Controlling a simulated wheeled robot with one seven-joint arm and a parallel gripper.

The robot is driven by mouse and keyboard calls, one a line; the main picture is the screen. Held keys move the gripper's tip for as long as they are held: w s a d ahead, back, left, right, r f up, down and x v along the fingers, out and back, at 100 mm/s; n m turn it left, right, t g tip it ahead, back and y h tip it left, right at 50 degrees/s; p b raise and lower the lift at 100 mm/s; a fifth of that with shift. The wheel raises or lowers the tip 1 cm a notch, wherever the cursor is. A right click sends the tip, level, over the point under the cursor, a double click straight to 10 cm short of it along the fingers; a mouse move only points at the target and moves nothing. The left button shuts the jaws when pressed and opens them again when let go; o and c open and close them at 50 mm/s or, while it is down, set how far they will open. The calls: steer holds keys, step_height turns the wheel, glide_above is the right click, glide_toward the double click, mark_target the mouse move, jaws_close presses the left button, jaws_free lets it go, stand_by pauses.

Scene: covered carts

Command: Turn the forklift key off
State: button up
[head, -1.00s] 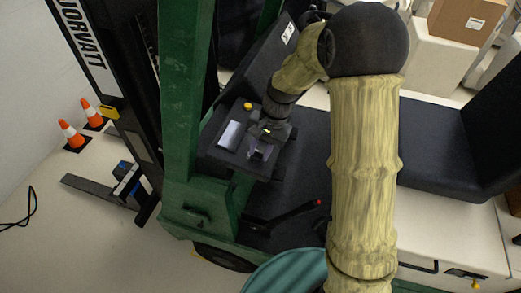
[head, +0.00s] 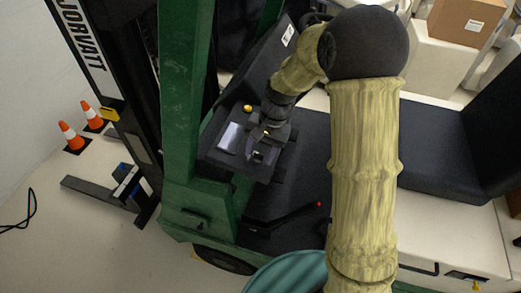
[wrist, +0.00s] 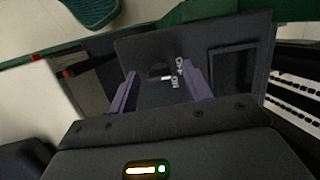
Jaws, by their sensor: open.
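The forklift's key (wrist: 178,74), small and metallic with pale pieces, sits at a dark round switch (wrist: 157,70) on the dash panel (wrist: 140,47) in the wrist view. My gripper (wrist: 160,84) is open, with one purple finger left of the key and switch and one right of them. The key lies nearer the right finger; I cannot tell whether they touch. In the head view, my gripper (head: 258,154) is low over the front of the dash panel (head: 213,152), and the key cannot be made out there.
A grey screen (head: 233,138) and a yellow knob (head: 248,107) are beside my gripper on the panel. The green mast post (head: 188,110) stands left. A red-tipped lever (head: 318,204) lies below, and a dark seat (head: 430,150) is right.

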steer(key=b+v, duration=0.3)
steer(key=v, duration=1.4)
steer(key=shift+r, duration=0.2)
steer(key=shift+w+d, duration=0.1)
steer(key=s+d+f+n+t+h+b, duration=0.1)
steer(key=s+d+f+t, duration=0.1)
steer(key=s+d+f, duration=0.2)
steer(key=s+d+f+n+t+h+b, duration=0.1)
steer(key=s+d+f, duration=0.3)
steer(key=s+f, duration=0.6)
step_height(320, 180, down, 4)
steer(key=shift+s+d+f+n+t+h+b, duration=0.15)
steer(key=shift+s+d+n+t+h+b, duration=0.3)
steer(key=shift+n, duration=0.35)
steer(key=shift+a, duration=0.15)
